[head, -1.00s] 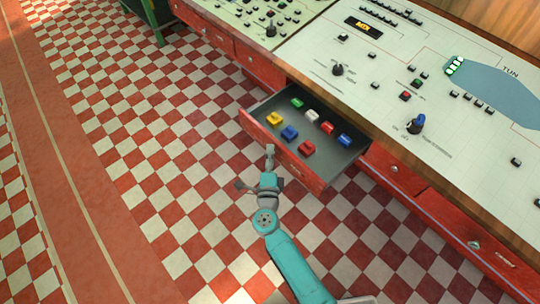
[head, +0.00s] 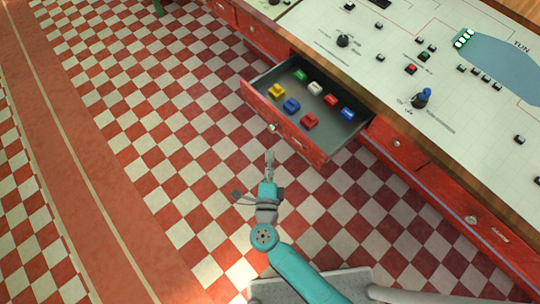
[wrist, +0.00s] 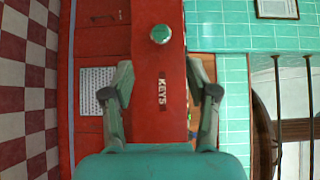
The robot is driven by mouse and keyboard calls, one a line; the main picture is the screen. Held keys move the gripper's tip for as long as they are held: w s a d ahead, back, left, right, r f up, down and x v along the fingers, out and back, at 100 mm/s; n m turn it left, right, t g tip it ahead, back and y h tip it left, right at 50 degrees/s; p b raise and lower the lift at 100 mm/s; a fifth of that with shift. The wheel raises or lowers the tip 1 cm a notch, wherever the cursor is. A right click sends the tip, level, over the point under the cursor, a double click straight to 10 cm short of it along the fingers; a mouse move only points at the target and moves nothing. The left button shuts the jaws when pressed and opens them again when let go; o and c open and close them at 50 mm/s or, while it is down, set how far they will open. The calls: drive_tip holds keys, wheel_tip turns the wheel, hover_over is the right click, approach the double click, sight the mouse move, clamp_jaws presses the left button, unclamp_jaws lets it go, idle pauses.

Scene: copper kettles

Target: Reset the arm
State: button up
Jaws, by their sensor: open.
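My gripper (head: 269,158) is in front of the open red drawer (head: 318,146), a little apart from its front panel in the head view. In the wrist view my gripper (wrist: 160,95) is open, with its two fingers spread and nothing between them. Behind the fingers is the red drawer front (wrist: 160,60) with a round knob (wrist: 161,34) and a label reading KEYS. The drawer's knob also shows in the head view (head: 273,127).
The drawer holds several coloured blocks, among them a yellow one (head: 277,91) and a red one (head: 309,121). A control panel (head: 380,70) with knobs and buttons lies above. The checkered floor (head: 150,150) to the left is clear.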

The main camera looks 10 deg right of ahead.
idle(0.5)
drive_tip(key=s+d+r+n+t+y, duration=0.1)
drive_tip(key=s+d+r+n, duration=0.25)
drive_tip(key=s+d, duration=0.25)
drive_tip(key=s+d+r+n+t+y, duration=0.1)
drive_tip(key=s+d+r+n, duration=0.1)
drive_tip(key=s+d+n, duration=0.4)
drive_tip(key=s+d+r+n+g, duration=0.1)
drive_tip(key=s+r+n, duration=0.3)
drive_tip(key=s, duration=0.6)
drive_tip(key=s+d+r+n+g, duration=0.2)
drive_tip(key=s+r+n+g, duration=0.2)
drive_tip(key=s, duration=0.6)
drive_tip(key=shift+s+r+n+y, duration=0.15)
drive_tip(key=shift+r+n+y, duration=0.25)
drive_tip(key=shift+n, duration=0.75)
